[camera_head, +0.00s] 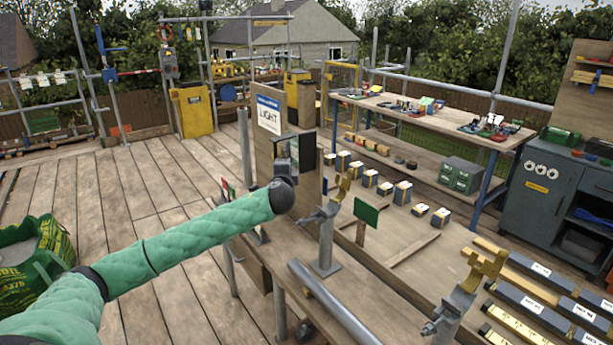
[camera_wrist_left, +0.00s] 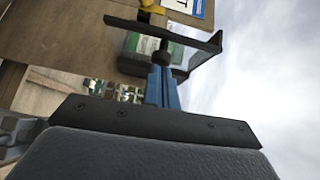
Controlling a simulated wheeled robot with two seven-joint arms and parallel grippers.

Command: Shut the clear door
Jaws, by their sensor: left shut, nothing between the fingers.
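A small dark box with a clear front (camera_head: 308,153) is on the wooden post panel, just right of the LIGHT sign. My left arm reaches to it, and my left gripper (camera_head: 287,158) is just in front of it and hides part of it. In the left wrist view, the gripper's closed fingers (camera_wrist_left: 162,85) point up toward the box (camera_wrist_left: 140,52), with a dark bar (camera_wrist_left: 165,33) across their tips. I cannot tell whether they touch the door, or how far the door stands open. My right gripper is not in view.
The LIGHT sign (camera_head: 269,114) is on the wooden panel. A bench with clamp-like brackets (camera_head: 327,225) and a metal tube (camera_head: 330,308) lies below and right. A green card (camera_head: 366,213) stands nearby. The deck (camera_head: 150,190) at left is mostly clear, apart from a green bag (camera_head: 35,260).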

